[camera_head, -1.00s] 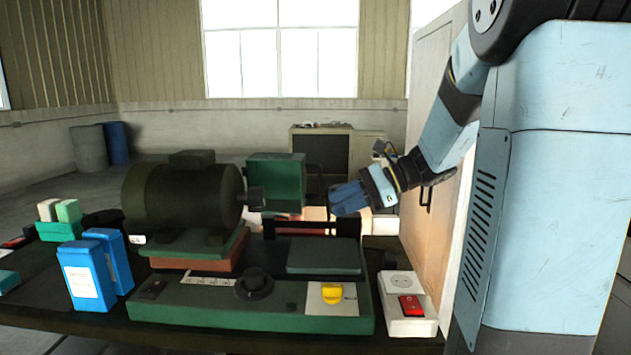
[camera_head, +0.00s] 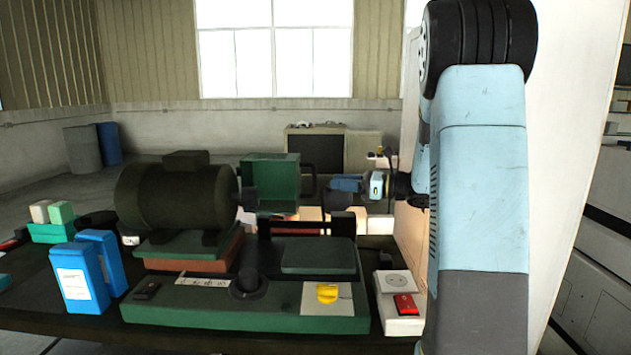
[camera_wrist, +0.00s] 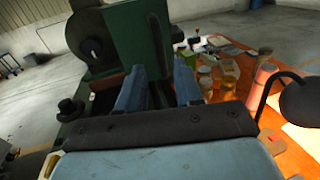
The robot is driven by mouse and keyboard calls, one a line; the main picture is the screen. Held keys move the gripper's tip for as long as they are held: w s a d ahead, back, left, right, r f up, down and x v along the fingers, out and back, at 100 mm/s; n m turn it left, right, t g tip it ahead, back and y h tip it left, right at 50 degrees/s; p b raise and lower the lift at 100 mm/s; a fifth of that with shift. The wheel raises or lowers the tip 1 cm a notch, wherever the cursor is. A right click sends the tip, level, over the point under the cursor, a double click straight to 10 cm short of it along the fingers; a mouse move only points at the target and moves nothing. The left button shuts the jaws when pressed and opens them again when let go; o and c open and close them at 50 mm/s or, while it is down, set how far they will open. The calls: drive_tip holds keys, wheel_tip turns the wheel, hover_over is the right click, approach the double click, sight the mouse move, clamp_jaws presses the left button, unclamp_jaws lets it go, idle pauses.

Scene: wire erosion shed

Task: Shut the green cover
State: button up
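The green cover (camera_head: 270,178) is a box-like green part just right of the dark motor (camera_head: 172,195), over the back of the green machine base (camera_head: 240,312). It stands upright, and its face shows a raised rim around a recess. In the wrist view a tall green panel (camera_wrist: 137,38), seemingly the cover, rises just beyond my fingers. My gripper (camera_head: 342,184) is to the right of the cover in the head view, with a small gap between them there. In the wrist view my gripper (camera_wrist: 158,90) has its two blue fingers apart, with nothing clearly held.
A grey-green plate (camera_head: 318,256) lies on the machine's right front. A socket box with a red switch (camera_head: 405,305) stands at the right. Blue cartons (camera_head: 80,278) stand at the left. Several jars (camera_wrist: 207,85) stand right of my fingers.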

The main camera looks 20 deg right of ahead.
sight(314, 191)
drive_tip(key=x, duration=0.8)
clamp_jaws()
idle(0.4)
